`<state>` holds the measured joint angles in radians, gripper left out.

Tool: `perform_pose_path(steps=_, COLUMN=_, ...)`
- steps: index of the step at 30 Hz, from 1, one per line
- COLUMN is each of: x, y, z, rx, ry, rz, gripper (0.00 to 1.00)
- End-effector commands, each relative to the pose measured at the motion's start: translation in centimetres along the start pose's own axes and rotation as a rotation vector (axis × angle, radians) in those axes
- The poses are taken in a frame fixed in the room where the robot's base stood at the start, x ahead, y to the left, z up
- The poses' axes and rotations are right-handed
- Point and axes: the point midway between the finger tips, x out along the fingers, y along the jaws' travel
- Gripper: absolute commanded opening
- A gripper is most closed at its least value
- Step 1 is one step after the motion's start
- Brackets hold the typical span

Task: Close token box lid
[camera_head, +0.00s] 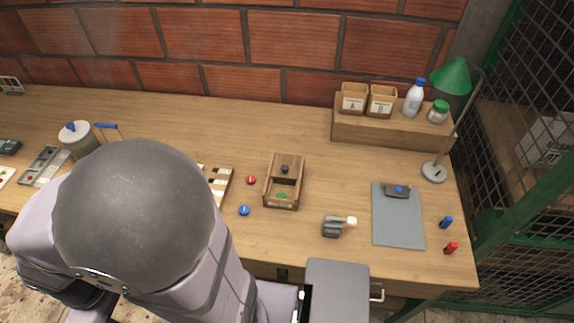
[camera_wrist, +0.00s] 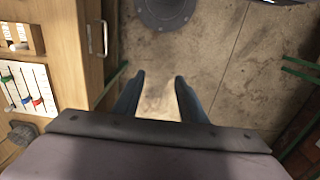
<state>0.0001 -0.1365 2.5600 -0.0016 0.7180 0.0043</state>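The token box (camera_head: 268,187) is a small wooden box near the middle of the desk in the head view. Its wooden lid (camera_head: 291,162), with a dark round knob, covers the back part. The front part is open, and a green token (camera_head: 282,196) shows inside. My gripper (camera_wrist: 159,78) shows in the wrist view with its two dark fingers apart and nothing between them. It is over the concrete floor beside the desk's front, away from the token box. The token box is not in the wrist view. The fingers cannot be made out in the head view.
A red token (camera_head: 251,180) and a blue token (camera_head: 244,210) lie left of the box. A stamp-like grey object (camera_head: 332,228), a clipboard (camera_head: 398,225) and a lamp (camera_head: 433,172) are to the right. A drawer handle (camera_wrist: 104,38) juts out near my gripper.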

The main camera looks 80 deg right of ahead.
Motion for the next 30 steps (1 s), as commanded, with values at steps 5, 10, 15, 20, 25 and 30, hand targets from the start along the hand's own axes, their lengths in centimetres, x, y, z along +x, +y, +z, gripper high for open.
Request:
perform_pose_path(steps=5, x=0.1, y=0.9, z=0.0, rx=0.039, ry=0.0, rz=0.0, gripper=0.0)
perform_pose_path(steps=10, x=0.7, y=3.8, z=0.5, rx=0.173, ry=-0.013, rz=-0.001, gripper=0.0)
perform_pose_path(steps=15, x=2.2, y=8.1, z=2.7, rx=0.395, ry=-0.065, rz=-0.013, gripper=0.0)
perform_pose_path(steps=20, x=3.8, y=11.9, z=5.4, rx=0.622, ry=-0.117, rz=-0.037, gripper=0.0)
perform_pose_path(steps=25, x=5.0, y=16.7, z=7.8, rx=0.863, ry=-0.134, rz=-0.06, gripper=0.0)
perform_pose_path(steps=30, x=5.9, y=22.5, z=10.8, rx=1.1, ry=-0.12, rz=-0.068, gripper=0.0)
